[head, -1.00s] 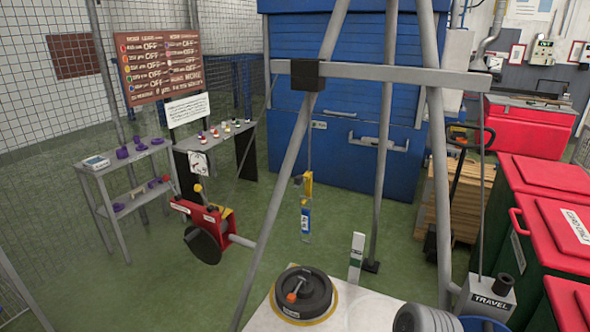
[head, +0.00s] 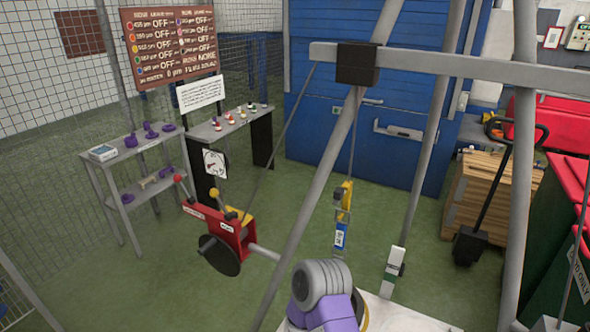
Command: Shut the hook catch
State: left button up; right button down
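A yellow hook fitting (head: 345,192) hangs on a thin line below the grey crossbeam (head: 470,68), near the middle of the head view. A blue-labelled piece (head: 340,236) hangs under it. The catch is too small to make out, so I cannot tell whether it is open or shut. A grey and purple link of my arm rises at the bottom centre, below and left of the hanging piece and apart from it in the picture. Neither gripper shows.
Slanting grey legs (head: 316,190) stand around the hook. A red winch box (head: 216,226) with levers is left of it. A white-topped post (head: 394,270) and a white table (head: 400,318) are below right. A shelf (head: 100,160) stands left. Green floor (head: 150,290) is open at lower left.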

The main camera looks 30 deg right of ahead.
aim_at(339, 193)
jog(key=z, duration=0.35)
jog(key=i, duration=0.9)
jog(key=z, duration=0.7)
